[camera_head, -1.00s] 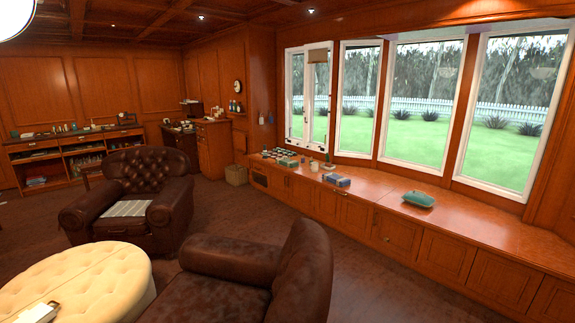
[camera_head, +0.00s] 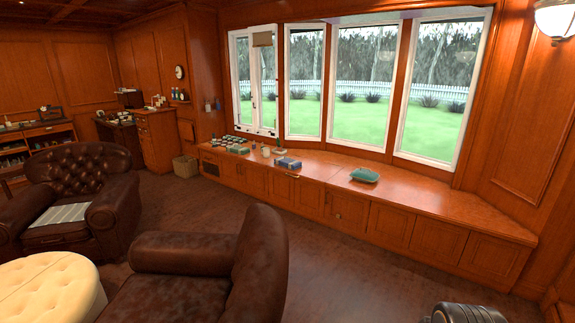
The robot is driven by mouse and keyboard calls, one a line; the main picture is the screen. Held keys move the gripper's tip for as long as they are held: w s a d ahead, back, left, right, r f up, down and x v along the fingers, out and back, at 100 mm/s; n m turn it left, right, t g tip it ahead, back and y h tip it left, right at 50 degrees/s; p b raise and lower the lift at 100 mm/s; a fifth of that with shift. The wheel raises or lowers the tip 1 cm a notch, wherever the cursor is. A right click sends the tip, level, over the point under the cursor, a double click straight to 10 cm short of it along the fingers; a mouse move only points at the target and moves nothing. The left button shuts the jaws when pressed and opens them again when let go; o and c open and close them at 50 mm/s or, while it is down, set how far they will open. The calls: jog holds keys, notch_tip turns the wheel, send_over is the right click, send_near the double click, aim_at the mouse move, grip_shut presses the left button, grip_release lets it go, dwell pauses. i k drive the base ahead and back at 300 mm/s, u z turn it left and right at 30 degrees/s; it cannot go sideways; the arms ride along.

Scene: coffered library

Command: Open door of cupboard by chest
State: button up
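A low run of wooden cupboards (camera_head: 322,206) stands under the bay window, with several panelled doors. All the doors I can make out look shut. A tall wooden chest (camera_head: 157,143) stands in the back corner, with small items on its top. Which door the task means by the cupboard by the chest I cannot tell. The cupboard doors nearest the chest (camera_head: 230,173) are at the left end of the run, beside a dark grille panel (camera_head: 209,164). My gripper is not in view.
Brown leather armchairs (camera_head: 78,185) and (camera_head: 215,255) and a cream tufted ottoman (camera_head: 48,285) fill the left and front. A wicker basket (camera_head: 185,168) stands near the chest. Carpet (camera_head: 330,265) before the cupboards is clear.

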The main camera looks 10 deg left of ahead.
aim_at(254, 178)
jog(key=u, duration=0.15)
jog(key=i, duration=3.05)
jog(key=u, duration=0.7)
jog(key=i, duration=2.85)
jog(key=u, duration=1.15)
jog(key=i, duration=2.2)
jog(key=u, duration=0.45)
